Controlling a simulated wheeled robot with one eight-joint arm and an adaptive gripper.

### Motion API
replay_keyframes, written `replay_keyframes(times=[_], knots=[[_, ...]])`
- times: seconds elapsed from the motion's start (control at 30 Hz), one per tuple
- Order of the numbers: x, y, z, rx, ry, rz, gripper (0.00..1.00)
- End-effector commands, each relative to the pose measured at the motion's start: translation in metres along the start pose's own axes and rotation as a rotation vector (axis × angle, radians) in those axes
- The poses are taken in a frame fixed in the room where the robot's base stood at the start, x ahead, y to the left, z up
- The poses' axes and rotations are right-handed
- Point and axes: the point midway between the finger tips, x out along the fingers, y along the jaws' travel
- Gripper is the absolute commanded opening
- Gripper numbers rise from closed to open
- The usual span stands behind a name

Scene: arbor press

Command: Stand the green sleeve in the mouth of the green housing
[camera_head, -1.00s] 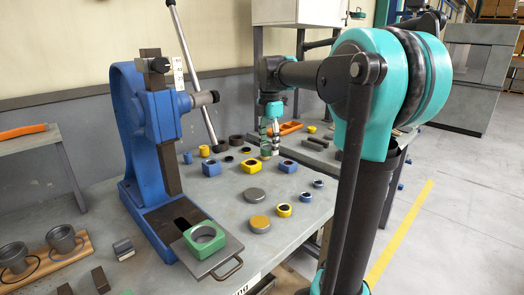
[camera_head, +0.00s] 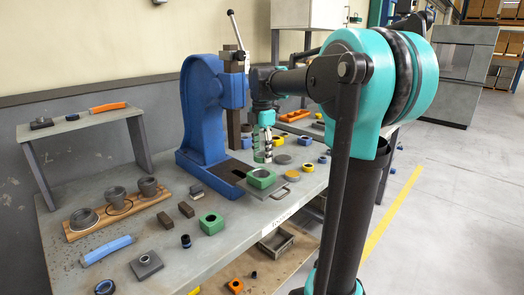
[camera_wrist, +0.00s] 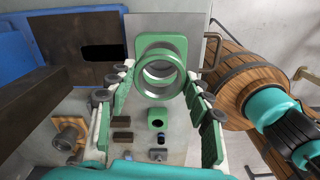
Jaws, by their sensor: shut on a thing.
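The green sleeve, a ring with a grey rim (camera_wrist: 158,78), sits between the two green-padded fingers of my gripper (camera_wrist: 162,82) in the wrist view. My gripper is shut on it. The green housing (camera_wrist: 174,42), a square block with a round mouth, lies beyond the sleeve; the sleeve overlaps its lower part in that view. In the head view the housing (camera_head: 261,180) rests on the press's front plate, and my gripper (camera_head: 262,152) is just above and close to it. I cannot tell whether the sleeve touches the housing or is centred over its mouth.
The blue arbor press (camera_head: 202,110) stands close to the left of my gripper. Another green block with a hole (camera_head: 211,223) lies on the bench front. A wooden board (camera_head: 125,210) holds grey cups. Several rings and discs lie right of the press. A plate handle (camera_head: 292,175) juts out.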

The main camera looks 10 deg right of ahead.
Motion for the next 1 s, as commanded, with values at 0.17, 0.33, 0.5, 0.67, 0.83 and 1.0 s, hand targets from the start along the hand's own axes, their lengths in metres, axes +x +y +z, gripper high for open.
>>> replay_keyframes(times=[0.17,0.33,0.5,0.67,0.83,1.0], knots=[[0.005,0.0,0.0,0.0,0.0,0.0,0.12],[0.018,0.0,0.0,0.0,0.0,0.0,0.12],[0.031,0.0,0.0,0.0,0.0,0.0,0.12],[0.04,0.0,0.0,0.0,0.0,0.0,0.12],[0.044,0.0,0.0,0.0,0.0,0.0,0.12],[0.044,0.0,0.0,0.0,0.0,0.0,0.12]])
